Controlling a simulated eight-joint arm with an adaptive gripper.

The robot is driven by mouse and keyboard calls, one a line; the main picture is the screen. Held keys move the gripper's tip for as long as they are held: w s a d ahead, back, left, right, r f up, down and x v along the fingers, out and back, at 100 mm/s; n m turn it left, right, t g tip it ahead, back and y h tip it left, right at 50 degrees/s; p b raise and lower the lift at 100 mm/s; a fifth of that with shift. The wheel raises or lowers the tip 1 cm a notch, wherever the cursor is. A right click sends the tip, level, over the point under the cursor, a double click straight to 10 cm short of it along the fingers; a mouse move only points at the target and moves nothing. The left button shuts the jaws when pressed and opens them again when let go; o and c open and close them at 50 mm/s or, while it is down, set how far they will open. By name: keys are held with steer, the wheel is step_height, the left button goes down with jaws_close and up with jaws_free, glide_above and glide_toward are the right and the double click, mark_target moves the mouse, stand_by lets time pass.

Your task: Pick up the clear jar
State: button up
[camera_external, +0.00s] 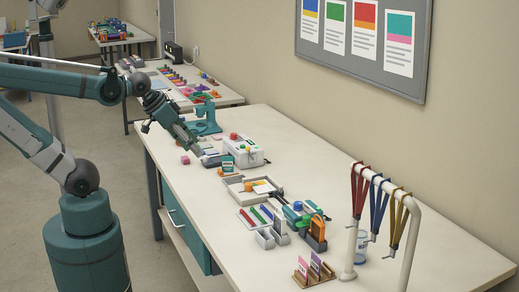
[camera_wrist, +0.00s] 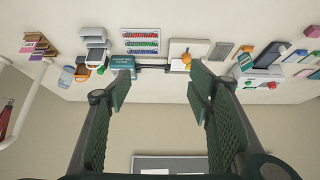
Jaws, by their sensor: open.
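The clear jar (camera_external: 360,247) stands on the long table at the right in the external view, partly hidden behind the white post of the lanyard stand. It has a bluish-white look. In the wrist view, which shows the table upside down, a pale bluish jar (camera_wrist: 66,77) is at the left, well outside my fingers. My gripper (camera_external: 194,149) is over the far half of the table, far from the jar. In the wrist view my gripper (camera_wrist: 157,85) has its two fingers wide apart with nothing between them.
A white lanyard stand (camera_external: 413,235) with red, blue and yellow straps rises beside the jar. A card holder (camera_external: 314,272), a teal tool with an orange-handled item (camera_external: 317,232), a tray (camera_external: 233,190) and a white machine (camera_external: 243,151) occupy the table. The right front corner is clear.

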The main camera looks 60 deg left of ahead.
steer(key=w+d+r+m+g+h+p, duration=0.1)
steer(key=w+d+r+m, duration=0.1)
steer(key=w+d, duration=0.35)
steer(key=w+d+r+m, duration=0.1)
steer(key=w+d+r, duration=0.15)
steer(key=w, duration=0.55)
steer(key=m+g+h+p, duration=0.3)
steer(key=m+g, duration=0.1)
steer(key=m, duration=0.4)
glide_above(366, 248)
steer(key=s+a, duration=0.1)
steer(key=a, duration=0.2)
step_height(366, 248, down, 22)
steer(key=shift+f, duration=0.2)
steer(key=shift+s, duration=0.1)
steer(key=shift+f, duration=0.15)
steer(key=shift+x, duration=1.15)
